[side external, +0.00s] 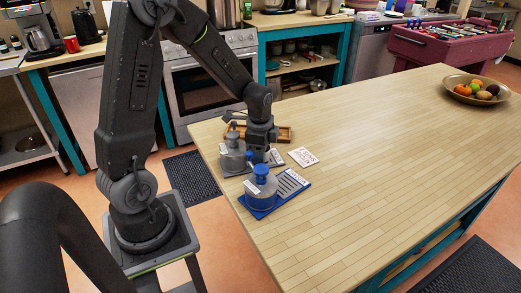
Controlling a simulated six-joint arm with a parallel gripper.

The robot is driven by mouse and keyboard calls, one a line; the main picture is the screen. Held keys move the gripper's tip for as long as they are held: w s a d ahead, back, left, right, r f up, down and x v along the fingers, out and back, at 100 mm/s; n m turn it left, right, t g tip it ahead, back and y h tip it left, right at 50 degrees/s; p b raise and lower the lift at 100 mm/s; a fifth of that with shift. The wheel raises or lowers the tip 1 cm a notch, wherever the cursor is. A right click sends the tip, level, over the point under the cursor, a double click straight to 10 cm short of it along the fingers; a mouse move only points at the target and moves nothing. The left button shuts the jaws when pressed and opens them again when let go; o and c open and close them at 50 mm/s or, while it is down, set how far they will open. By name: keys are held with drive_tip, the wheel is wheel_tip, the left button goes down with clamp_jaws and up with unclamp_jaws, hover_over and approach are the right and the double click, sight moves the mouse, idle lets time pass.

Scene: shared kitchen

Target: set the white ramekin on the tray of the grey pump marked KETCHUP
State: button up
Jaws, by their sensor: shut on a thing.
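A grey pump (233,158) stands at the table's near left end, with a grey tray (273,158) reaching out to its right. The lettering on its label is too small to read. My gripper (260,157) points down just right of this pump, low over the grey tray. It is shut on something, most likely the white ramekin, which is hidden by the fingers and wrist. I cannot tell whether the held thing touches the tray.
A blue-topped pump (261,190) with a blue tray (292,184) stands just in front, close to my gripper. A wooden tray (285,133) is behind. A fruit bowl (455,84) stands far right. The table's middle is clear.

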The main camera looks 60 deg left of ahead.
drive_tip(key=shift+f, duration=0.15)
drive_tip(key=o, duration=0.9)
wheel_tip(320, 180, up, 12)
drive_tip(key=shift+s+d+r+n+t+h, duration=0.1)
drive_tip(key=shift+s+d+r+n+t, duration=1.15)
drive_tip(key=shift+s+d, duration=1.1)
drive_tip(key=shift+s+d+r+n+t+h, duration=0.1)
drive_tip(key=shift+s+d+r+n+t, duration=0.3)
drive_tip(key=shift+s+d+r+n, duration=1.1)
drive_tip(key=shift+s+d+r+n+t+h, duration=0.1)
drive_tip(key=shift+s+d+r+n+t, duration=0.6)
drive_tip(key=shift+s+d+n, duration=1.75)
